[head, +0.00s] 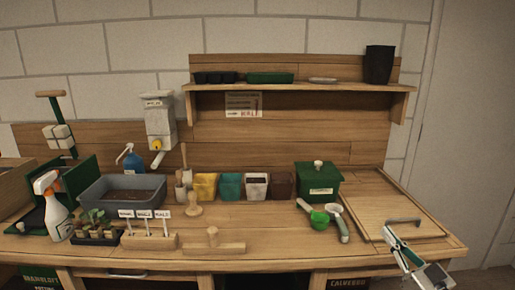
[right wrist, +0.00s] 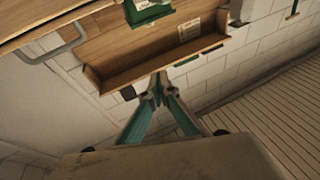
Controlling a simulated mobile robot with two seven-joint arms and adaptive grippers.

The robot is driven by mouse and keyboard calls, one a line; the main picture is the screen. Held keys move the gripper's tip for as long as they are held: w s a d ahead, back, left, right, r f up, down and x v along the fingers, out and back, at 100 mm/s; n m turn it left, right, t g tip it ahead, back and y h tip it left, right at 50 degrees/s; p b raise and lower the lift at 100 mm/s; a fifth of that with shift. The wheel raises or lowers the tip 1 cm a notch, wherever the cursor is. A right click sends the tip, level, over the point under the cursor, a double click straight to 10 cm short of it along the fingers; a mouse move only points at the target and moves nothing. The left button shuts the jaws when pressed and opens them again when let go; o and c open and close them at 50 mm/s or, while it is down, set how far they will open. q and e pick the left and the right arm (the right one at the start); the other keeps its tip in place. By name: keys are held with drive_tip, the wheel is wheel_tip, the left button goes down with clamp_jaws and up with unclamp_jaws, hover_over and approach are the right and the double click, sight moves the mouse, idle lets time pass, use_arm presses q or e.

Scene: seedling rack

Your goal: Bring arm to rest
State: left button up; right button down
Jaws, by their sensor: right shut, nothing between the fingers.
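My right gripper (head: 392,236) is at the lower right of the head view, at the right end of the wooden bench (head: 275,222). Its fingers are shut with nothing between them. In the right wrist view the closed fingertips (right wrist: 158,90) meet in the middle, with the wooden shelf unit and the block wall beyond them. The gripper looks close to the wooden panel with a grey handle (head: 403,221); I cannot tell the exact gap. My left gripper is not in view.
A green-scooped tool (head: 320,217) and a second scoop (head: 338,222) lie left of the gripper. A green lidded box (head: 319,184) and several small pots stand behind. A shelf (head: 300,86) overhangs the back. Right of the bench is clear.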

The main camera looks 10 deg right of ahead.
drive_tip(key=s+a+f+n+g, duration=0.1)
drive_tip(key=s+a+f+g, duration=0.15)
drive_tip(key=f, duration=0.45)
drive_tip(key=s+a+f+n+g, duration=0.2)
drive_tip(key=s+f, duration=0.2)
drive_tip(key=f, duration=0.3)
drive_tip(key=s+a+f+n+g, duration=0.1)
drive_tip(key=s+a+f+g, duration=0.15)
drive_tip(key=f, duration=0.45)
drive_tip(key=s+a+f+n+g+h, duration=0.1)
drive_tip(key=s+a+f+n+g, duration=0.1)
drive_tip(key=s+f, duration=0.55)
drive_tip(key=s+a+f+n+g, duration=0.2)
drive_tip(key=s+f, duration=0.5)
drive_tip(key=s, duration=0.2)
drive_tip(key=w+a+r+m, duration=0.1)
drive_tip(key=a+m, duration=0.4)
drive_tip(key=a, duration=0.7)
drive_tip(key=shift+w+r+t, duration=0.25)
drive_tip(key=shift+r+t, duration=0.05)
drive_tip(key=shift+t, duration=0.1)
